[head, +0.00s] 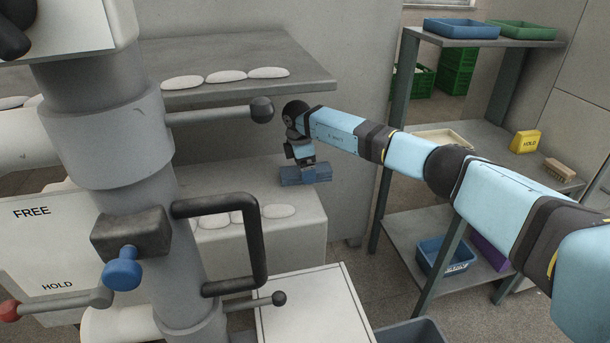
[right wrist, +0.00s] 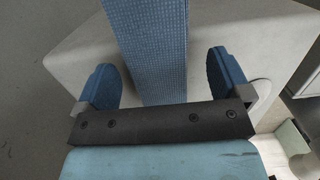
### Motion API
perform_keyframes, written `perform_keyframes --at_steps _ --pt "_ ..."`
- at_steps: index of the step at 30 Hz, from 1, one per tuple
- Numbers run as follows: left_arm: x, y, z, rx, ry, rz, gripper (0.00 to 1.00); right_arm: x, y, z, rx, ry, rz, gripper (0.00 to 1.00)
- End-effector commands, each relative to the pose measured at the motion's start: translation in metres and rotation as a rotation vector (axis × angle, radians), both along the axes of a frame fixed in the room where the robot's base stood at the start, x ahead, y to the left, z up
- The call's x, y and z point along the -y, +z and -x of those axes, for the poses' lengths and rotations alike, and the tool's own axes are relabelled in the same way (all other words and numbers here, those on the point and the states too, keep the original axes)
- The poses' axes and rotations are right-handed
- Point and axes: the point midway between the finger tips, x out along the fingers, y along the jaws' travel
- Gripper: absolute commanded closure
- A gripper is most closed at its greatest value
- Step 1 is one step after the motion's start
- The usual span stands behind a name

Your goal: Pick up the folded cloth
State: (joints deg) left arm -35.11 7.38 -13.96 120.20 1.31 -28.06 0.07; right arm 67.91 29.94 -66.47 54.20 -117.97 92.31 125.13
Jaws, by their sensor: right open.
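The folded cloth (head: 318,174) is a blue, textured, flat strip near the right end of the lower pale ledge of the machine. In the right wrist view the cloth (right wrist: 148,40) runs away from me between the two fingers. My right gripper (head: 304,165) reaches down over the cloth, hiding part of it. In the right wrist view the gripper (right wrist: 161,62) is open, one blue-padded finger on each side of the cloth with gaps beside it. Whether the fingertips touch the ledge cannot be told. My left gripper is not in view.
The upper grey shelf (head: 240,58) holds several white oval pieces and overhangs the ledge (head: 305,222). A rod with a black knob (head: 261,109) juts out left of my right arm. A black handle (head: 258,240) stands in front. A rack (head: 393,150) with bins is at right.

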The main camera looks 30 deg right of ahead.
Motion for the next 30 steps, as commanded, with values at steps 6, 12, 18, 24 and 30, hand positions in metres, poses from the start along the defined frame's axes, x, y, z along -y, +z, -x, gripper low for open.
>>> perform_keyframes --at_steps 6,12,18,24,30 --pt "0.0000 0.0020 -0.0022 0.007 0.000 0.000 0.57 0.0020 -0.0147 0.0003 0.001 0.000 0.000 0.05" --pt "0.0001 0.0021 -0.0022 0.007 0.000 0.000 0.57 0.0022 -0.0145 0.0004 0.001 0.000 0.000 0.25" --pt "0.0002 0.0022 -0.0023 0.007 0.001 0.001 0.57 0.0022 -0.0144 0.0004 0.001 0.000 0.000 0.59" --pt "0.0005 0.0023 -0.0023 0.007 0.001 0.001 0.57 0.0023 -0.0142 0.0004 0.001 -0.001 0.000 0.59" --pt "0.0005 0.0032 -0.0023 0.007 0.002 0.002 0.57 0.0026 -0.0050 0.0002 0.002 -0.001 0.000 0.59"
